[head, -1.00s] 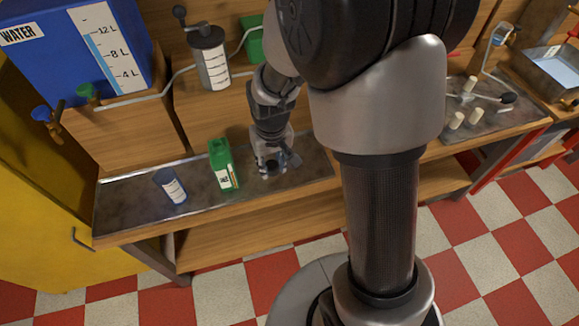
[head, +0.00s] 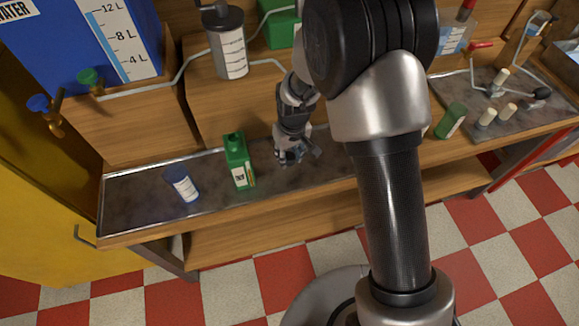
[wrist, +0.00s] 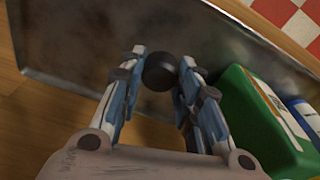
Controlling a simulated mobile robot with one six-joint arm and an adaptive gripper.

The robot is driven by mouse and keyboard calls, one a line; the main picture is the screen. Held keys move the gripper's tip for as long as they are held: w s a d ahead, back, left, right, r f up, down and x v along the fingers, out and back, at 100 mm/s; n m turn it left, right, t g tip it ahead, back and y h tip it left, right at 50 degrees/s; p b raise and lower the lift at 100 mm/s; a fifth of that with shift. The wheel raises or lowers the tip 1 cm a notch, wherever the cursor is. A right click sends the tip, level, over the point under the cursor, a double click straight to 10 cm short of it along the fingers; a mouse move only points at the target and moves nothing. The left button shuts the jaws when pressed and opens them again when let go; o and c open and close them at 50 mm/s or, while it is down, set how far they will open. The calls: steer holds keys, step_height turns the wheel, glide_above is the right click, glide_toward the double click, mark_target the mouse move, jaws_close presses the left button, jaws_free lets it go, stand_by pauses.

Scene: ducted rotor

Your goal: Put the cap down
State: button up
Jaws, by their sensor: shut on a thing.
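My gripper (wrist: 162,60) is shut on a dark round cap (wrist: 160,73), which sits between the fingertips in the wrist view. The gripper (head: 291,158) hangs over the metal tray (head: 130,205) on the bench, to the right of a green bottle (head: 238,163). The bottle stands upright, and its top looks open. It also shows at the right of the wrist view (wrist: 258,125). In the head view the cap is too hidden by the fingers to make out. Whether the cap touches the tray I cannot tell.
A wooden box (head: 140,125) with taps rises behind. Another green bottle (head: 450,121) and several pale pegs are at the right. Bare tray lies between bottle and cup.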

mark_target(289, 171)
steer(key=shift+f+b, duration=0.7)
steer(key=shift+f, duration=1.9)
steer(key=shift+f, duration=0.2)
steer(key=o, duration=0.7)
steer(key=shift+r, duration=0.1)
steer(key=r+p, duration=0.1)
steer(key=r, duration=0.3)
steer(key=r+p, duration=0.1)
steer(key=r, duration=0.3)
steer(key=s+r+p, duration=0.1)
steer(key=r, duration=0.3)
steer(key=shift+s+d+r, duration=0.1)
steer(key=shift+d+r, duration=0.05)
steer(key=shift+d, duration=0.25)
